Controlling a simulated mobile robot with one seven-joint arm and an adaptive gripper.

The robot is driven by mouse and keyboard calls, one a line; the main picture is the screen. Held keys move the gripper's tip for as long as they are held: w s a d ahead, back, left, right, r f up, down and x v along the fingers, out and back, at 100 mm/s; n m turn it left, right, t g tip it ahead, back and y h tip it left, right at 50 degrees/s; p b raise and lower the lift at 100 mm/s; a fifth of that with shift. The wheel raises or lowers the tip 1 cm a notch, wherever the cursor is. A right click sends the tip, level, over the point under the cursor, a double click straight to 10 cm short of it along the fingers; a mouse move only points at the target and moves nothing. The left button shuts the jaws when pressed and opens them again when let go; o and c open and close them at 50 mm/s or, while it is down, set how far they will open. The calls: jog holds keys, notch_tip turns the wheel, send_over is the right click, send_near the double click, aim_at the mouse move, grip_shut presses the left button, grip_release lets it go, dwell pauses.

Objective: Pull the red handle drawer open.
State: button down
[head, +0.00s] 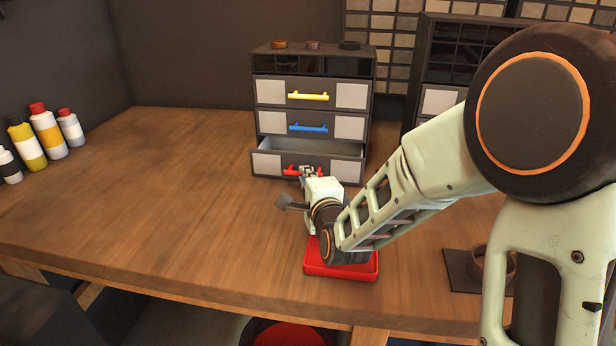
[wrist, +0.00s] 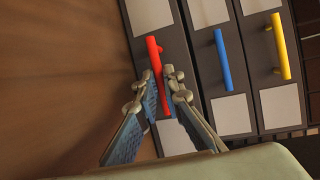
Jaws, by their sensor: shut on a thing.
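The drawer with the red handle (head: 267,164) is the lowest in a small dark cabinet (head: 312,66) and stands pulled out, its inside showing from above. The red handle (wrist: 155,58) runs between the fingers of my gripper (wrist: 158,85) in the wrist view. In the head view, my gripper (head: 306,171) is at the middle of the drawer front and covers part of the handle. It is shut on the red handle. The drawers with the blue handle (head: 309,128) and the yellow handle (head: 308,96) above are closed.
A red tray (head: 341,271) lies on the wooden table (head: 170,190) below my wrist. Several bottles (head: 47,131) stand at the left. A dark holder (head: 463,272) sits at the right front. The table left of the cabinet is clear.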

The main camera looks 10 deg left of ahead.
jog(key=shift+s, duration=0.2)
jog(key=c, duration=2)
grip_release()
jog(key=shift+c, duration=0.2)
jog(key=shift+v, duration=3.75)
